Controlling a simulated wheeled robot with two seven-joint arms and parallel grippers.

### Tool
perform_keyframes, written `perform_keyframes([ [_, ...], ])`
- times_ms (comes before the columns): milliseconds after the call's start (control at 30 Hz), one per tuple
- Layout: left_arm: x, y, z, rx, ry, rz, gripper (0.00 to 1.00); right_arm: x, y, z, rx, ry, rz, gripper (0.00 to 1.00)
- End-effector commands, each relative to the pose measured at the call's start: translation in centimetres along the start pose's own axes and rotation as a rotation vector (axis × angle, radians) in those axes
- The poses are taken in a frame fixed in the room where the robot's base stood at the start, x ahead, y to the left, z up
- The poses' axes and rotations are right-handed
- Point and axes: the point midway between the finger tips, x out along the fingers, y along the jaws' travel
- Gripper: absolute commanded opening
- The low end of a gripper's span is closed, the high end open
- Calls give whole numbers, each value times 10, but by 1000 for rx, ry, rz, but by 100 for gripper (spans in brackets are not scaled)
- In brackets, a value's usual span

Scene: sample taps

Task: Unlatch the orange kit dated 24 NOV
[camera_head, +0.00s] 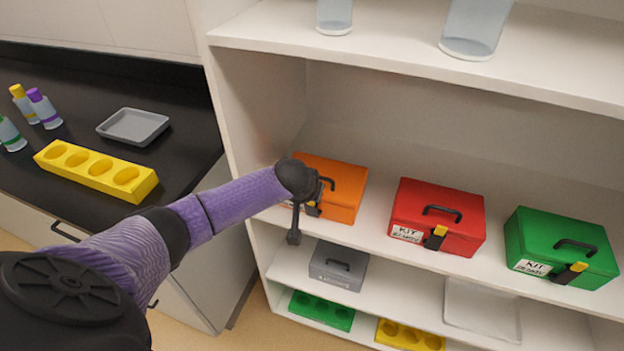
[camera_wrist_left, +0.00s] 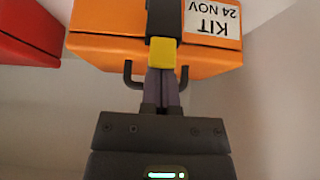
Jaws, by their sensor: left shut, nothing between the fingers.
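The orange kit (camera_head: 338,202) stands on the middle shelf, its front partly hidden by my left arm. In the left wrist view the orange kit (camera_wrist_left: 110,40) appears upside down, with a white label (camera_wrist_left: 213,17) reading KIT 24 NOV. Its front latch (camera_wrist_left: 163,55) is a black strap with a yellow tab at the lid end. A dark handle (camera_wrist_left: 130,75) shows behind my fingers. My left gripper (camera_wrist_left: 163,75) is shut and empty, its fingertips right at the yellow tab. I cannot tell whether they touch it. My right gripper is out of view.
A red kit (camera_head: 460,200) and a green kit (camera_head: 550,235) stand to the right on the same shelf, with gaps between. A grey box (camera_head: 335,268) sits on the shelf below. The shelf side wall (camera_head: 235,150) is to the left.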

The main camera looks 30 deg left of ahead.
Motion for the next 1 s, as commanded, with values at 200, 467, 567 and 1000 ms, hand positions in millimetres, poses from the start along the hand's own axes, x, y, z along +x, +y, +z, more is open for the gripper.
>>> perform_keyframes([
  [200, -2, 1, 13, -2, 183, 2, 0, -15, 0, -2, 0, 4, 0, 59],
  [467, -1, 0, 18, -2, 287, 1, 0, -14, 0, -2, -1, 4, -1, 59],
  [567, -2, 0, 18, -2, 286, 1, 0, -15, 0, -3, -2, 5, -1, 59],
  [1000, -12, 0, 30, -1, 285, 0, 0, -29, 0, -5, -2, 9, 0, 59],
])
